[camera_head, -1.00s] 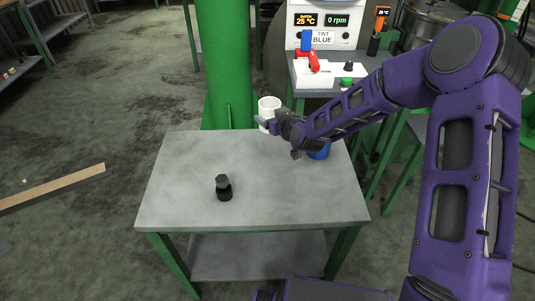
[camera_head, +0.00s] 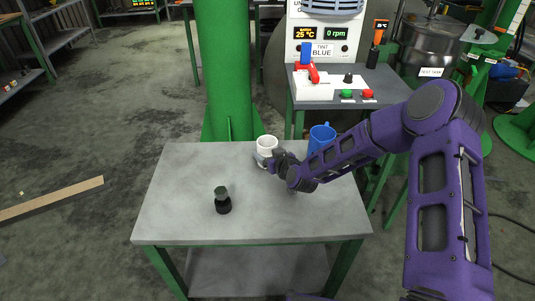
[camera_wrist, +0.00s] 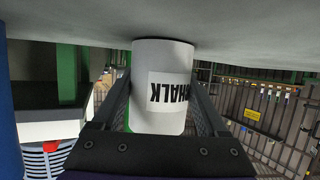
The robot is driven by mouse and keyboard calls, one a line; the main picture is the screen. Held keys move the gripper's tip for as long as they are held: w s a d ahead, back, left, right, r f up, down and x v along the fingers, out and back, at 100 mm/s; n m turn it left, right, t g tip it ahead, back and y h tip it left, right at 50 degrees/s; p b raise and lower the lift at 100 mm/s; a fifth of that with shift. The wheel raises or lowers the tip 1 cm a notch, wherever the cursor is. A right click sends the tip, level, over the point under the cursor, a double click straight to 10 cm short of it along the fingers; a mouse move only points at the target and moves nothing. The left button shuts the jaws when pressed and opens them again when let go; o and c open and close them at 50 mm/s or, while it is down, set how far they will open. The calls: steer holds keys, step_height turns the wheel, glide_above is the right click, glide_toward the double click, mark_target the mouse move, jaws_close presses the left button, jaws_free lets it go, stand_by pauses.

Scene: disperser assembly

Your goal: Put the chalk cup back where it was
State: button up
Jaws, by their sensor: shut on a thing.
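The white chalk cup (camera_head: 267,144) is at the back edge of the grey table (camera_head: 180,215). My gripper (camera_head: 264,158) is shut on it from the front right. In the wrist view the chalk cup (camera_wrist: 163,60) stands between the two fingers (camera_wrist: 163,112), its CHALK label upside down in the picture. Its base meets or nearly meets the table surface there; I cannot tell if it bears on it. The fingers and wrist hide part of the cup in the head view.
A blue mug (camera_head: 320,136) stands at the table's back right, close behind my arm. A black stamp-like object (camera_head: 222,201) stands at the front left. A green column (camera_head: 228,70) rises behind the table. A control panel (camera_head: 345,90) stands at the back right. The table's middle is clear.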

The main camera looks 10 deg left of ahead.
steer(key=o, duration=1.4)
steer(key=shift+f, duration=0.15)
steer(key=shift+r, duration=0.2)
steer(key=p+v, duration=0.1)
steer(key=v, duration=1.1)
